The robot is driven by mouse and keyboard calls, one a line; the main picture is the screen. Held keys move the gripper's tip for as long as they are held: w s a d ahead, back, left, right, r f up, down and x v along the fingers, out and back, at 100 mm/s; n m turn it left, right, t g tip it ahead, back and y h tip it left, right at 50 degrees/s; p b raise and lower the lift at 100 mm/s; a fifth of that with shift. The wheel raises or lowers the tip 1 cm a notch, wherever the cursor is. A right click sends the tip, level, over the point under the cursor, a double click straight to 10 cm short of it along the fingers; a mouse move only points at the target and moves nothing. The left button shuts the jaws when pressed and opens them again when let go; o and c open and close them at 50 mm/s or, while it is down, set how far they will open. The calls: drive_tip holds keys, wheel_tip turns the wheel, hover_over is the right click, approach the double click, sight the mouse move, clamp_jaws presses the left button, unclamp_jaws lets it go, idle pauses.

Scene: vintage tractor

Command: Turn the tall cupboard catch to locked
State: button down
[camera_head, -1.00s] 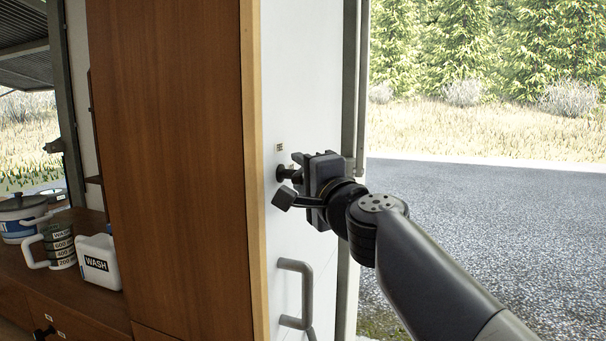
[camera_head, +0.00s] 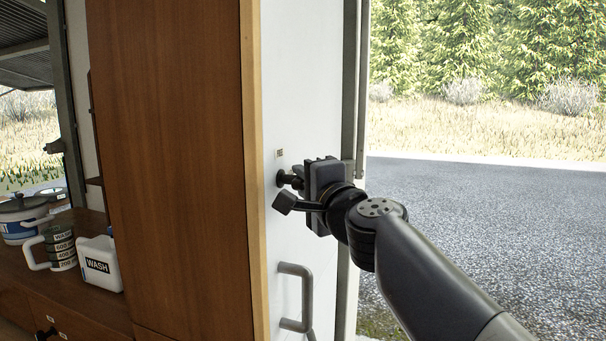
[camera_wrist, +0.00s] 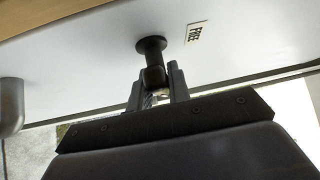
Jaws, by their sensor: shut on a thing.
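The tall cupboard (camera_head: 300,95) has a white door face with a wooden side to its left. Its catch (camera_head: 281,178) is a small black knob on a round base on the white face; it also shows in the wrist view (camera_wrist: 152,46). A small label (camera_head: 279,154) sits above the catch and reads "FREE" in the wrist view (camera_wrist: 196,33). My gripper (camera_head: 300,178) is at the catch from the right. In the wrist view its two fingers (camera_wrist: 157,90) are closed around the outer end of the catch. The catch's far side is partly hidden by the fingers.
A grey bar handle (camera_head: 305,297) stands out from the door below my gripper. At left, a white jug labelled WASH (camera_head: 99,263), a measuring mug (camera_head: 58,247) and a pot (camera_head: 22,218) stand on a counter. Open pavement (camera_head: 500,220) lies to the right.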

drive_tip(key=p, duration=0.2)
drive_tip(key=shift+r+m+g+p, duration=0.2)
drive_tip(key=shift+m+g+p, duration=0.1)
drive_tip(key=shift+m+p, duration=0.1)
drive_tip(key=shift+f, duration=0.25)
drive_tip(key=c, duration=1.3)
unclamp_jaws()
drive_tip(key=shift+s, duration=0.1)
drive_tip(key=v, duration=1)
drive_tip(key=shift+s+d+r, duration=0.1)
drive_tip(key=shift+s+r, duration=0.1)
drive_tip(key=shift+s, duration=0.15)
drive_tip(key=x, duration=1.1)
drive_tip(key=shift+f, duration=0.2)
